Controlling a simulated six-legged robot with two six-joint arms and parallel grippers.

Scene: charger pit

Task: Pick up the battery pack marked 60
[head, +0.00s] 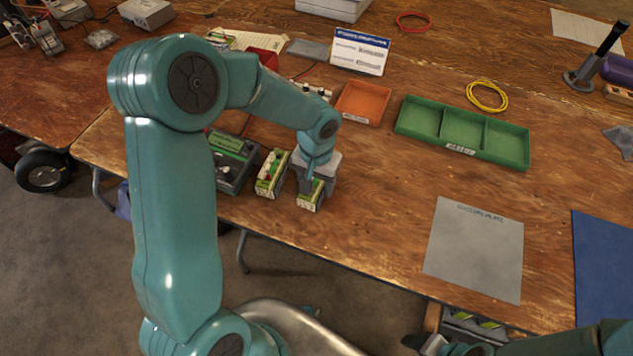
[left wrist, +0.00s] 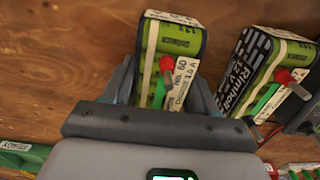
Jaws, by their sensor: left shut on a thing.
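The battery pack marked 60 (head: 311,201) is a green and white block near the front edge of the wooden table. In the left wrist view the pack (left wrist: 176,40) shows a "No. 60" label and a red terminal. My left gripper (head: 316,182) comes down on it from above and is shut on it, with one grey finger on each side. I cannot tell whether the pack touches the table. A second green pack (head: 271,174) stands just to its left, and this one (left wrist: 262,68) is at the right in the left wrist view. My right gripper is not clearly seen.
A dark green charger unit (head: 232,160) sits left of the packs. An orange tray (head: 363,103) and a green three-part tray (head: 463,132) lie behind and right. A grey mat (head: 475,250) lies at the front right. The table between is bare.

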